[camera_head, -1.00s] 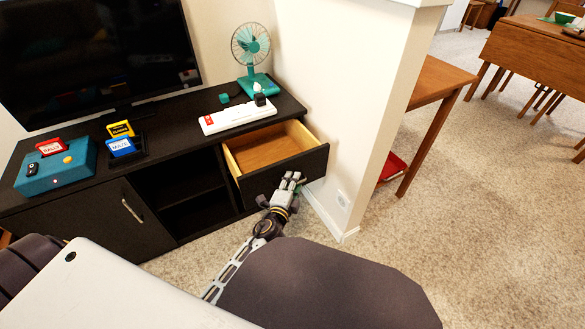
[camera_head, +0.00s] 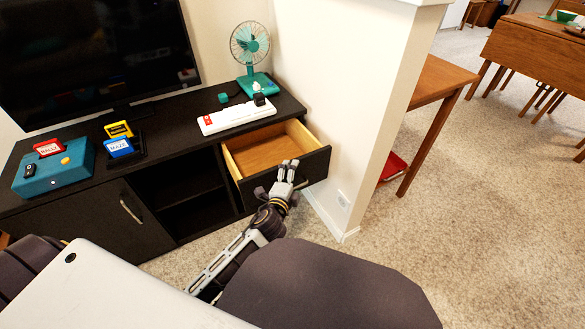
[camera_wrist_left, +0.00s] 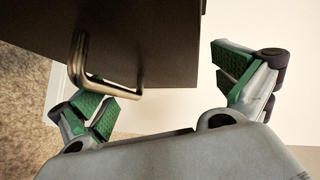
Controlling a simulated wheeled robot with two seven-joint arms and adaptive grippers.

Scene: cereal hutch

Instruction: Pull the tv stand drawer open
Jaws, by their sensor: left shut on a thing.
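The tv stand (camera_head: 165,158) is long and black. Its drawer (camera_head: 265,150) at the right end is pulled out, showing an empty wooden inside. My left gripper (camera_head: 289,172) is at the dark drawer front. In the left wrist view, the metal drawer handle (camera_wrist_left: 90,72) hangs from the dark front panel (camera_wrist_left: 155,45). One finger of my left gripper (camera_wrist_left: 165,85) is beside the handle and the other is past the panel's edge. The fingers stand apart and are shut on the drawer; the exact contact is unclear. My right gripper is not in view.
A fan (camera_head: 251,55), a white power strip (camera_head: 236,116), a teal box (camera_head: 55,172) and a television (camera_head: 95,50) stand on top. A white wall (camera_head: 335,110) is close to the drawer's right. Carpet (camera_head: 470,210) lies open farther right.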

